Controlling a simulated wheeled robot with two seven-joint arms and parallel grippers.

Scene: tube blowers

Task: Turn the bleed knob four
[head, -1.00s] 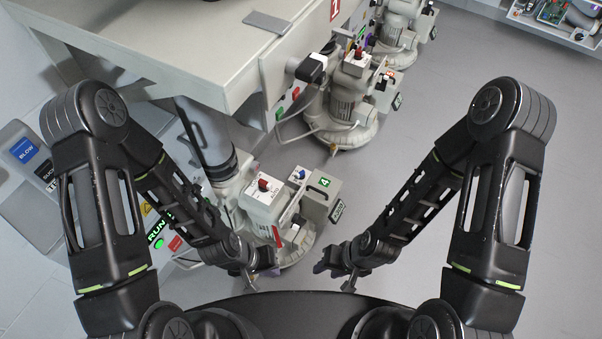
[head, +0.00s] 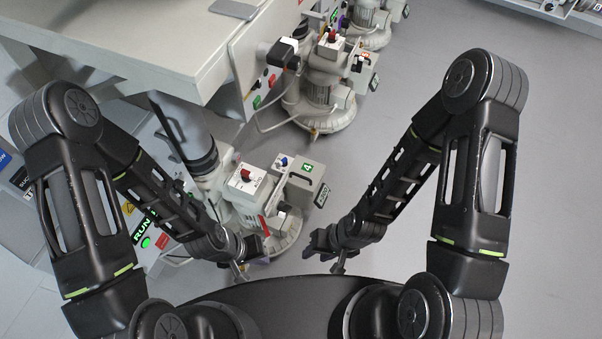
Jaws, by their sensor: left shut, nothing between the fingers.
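The blower marked 4 (head: 271,214) stands on the floor ahead, just beyond my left gripper. Its top box carries a red knob (head: 247,174) beside an AUTO label. A small blue knob (head: 283,161) sits near the green 4 sign (head: 307,167). I cannot read which knob is the bleed knob. My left gripper (head: 241,270) is shut and empty in front of the blower's base, at its near side. My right gripper (head: 325,254) is to the right of the blower, apart from it; its finger opening is too small to tell.
A second blower (head: 322,98) with a red-knobbed box stands farther back, with another behind it. A grey bench (head: 120,45) fills the upper left. A panel with a green RUN light (head: 146,242) lies left of blower four. The floor (head: 400,120) to the right is clear.

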